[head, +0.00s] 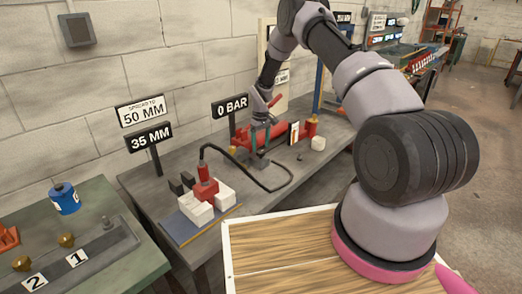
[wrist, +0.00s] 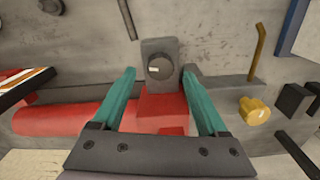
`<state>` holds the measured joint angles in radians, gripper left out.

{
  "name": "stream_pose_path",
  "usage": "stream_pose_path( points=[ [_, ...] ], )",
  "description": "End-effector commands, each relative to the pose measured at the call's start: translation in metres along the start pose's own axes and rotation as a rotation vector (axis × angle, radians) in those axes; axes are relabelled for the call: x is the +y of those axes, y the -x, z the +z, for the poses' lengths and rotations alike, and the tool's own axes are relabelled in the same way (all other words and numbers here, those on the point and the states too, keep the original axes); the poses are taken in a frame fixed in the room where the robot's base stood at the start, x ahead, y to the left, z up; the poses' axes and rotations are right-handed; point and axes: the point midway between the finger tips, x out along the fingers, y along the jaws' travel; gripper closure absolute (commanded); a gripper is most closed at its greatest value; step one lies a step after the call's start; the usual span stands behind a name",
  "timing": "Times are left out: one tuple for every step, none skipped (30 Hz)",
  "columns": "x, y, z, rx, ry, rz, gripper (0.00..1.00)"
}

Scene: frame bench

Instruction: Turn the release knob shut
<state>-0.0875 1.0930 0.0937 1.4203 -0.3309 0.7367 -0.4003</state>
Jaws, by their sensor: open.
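The release knob (wrist: 160,68) is a round black knob with a pale mark, on a grey upright block (wrist: 160,47) in the wrist view. My gripper (wrist: 159,74) is open, with its two teal fingers apart. In the picture the knob lies between the fingertips; whether they are around it or short of it I cannot tell. A red pump body (wrist: 65,118) lies behind the fingers. In the head view the red pump (head: 262,135) is on the bench and my gripper (head: 265,108) is above it. The knob cannot be made out there.
A "0 BAR" sign (head: 231,106) stands beside the pump. A black hose (head: 280,186) runs to a red jack (head: 206,186) between white blocks. Signs read "50 MM" (head: 142,111) and "35 MM" (head: 151,137). A brass knob (wrist: 254,111) is right of my fingers.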

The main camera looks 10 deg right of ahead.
Motion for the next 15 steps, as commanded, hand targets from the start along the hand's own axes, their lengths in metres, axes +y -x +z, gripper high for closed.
stream_pose_path(
  points=[
    [0.000,-0.009,0.001,-0.002,0.000,-0.001,0.24],
    [0.000,-0.012,0.000,-0.001,0.000,0.000,0.24],
    [0.000,-0.017,0.000,-0.001,0.001,0.000,0.24],
    [0.000,-0.019,0.000,-0.001,0.001,0.000,0.24],
    [0.000,-0.022,0.000,-0.001,0.001,0.000,0.24],
    [0.000,-0.024,0.000,-0.001,0.001,0.000,0.24],
    [0.000,-0.026,0.000,0.000,0.001,0.000,0.24],
    [0.000,-0.027,0.000,0.000,0.001,0.000,0.24],
    [0.000,-0.027,0.000,0.000,0.000,0.000,0.24],
    [0.000,-0.028,0.000,0.000,0.000,0.000,0.24],
    [0.000,-0.028,0.000,0.001,0.000,0.000,0.24],
    [0.000,-0.028,0.000,0.001,0.000,0.001,0.24],
    [0.000,-0.028,0.000,0.001,0.000,0.001,0.24],
    [0.000,-0.028,0.000,0.001,0.000,0.001,0.24],
    [0.000,-0.028,0.000,0.001,0.000,0.001,0.24]
  ],
)
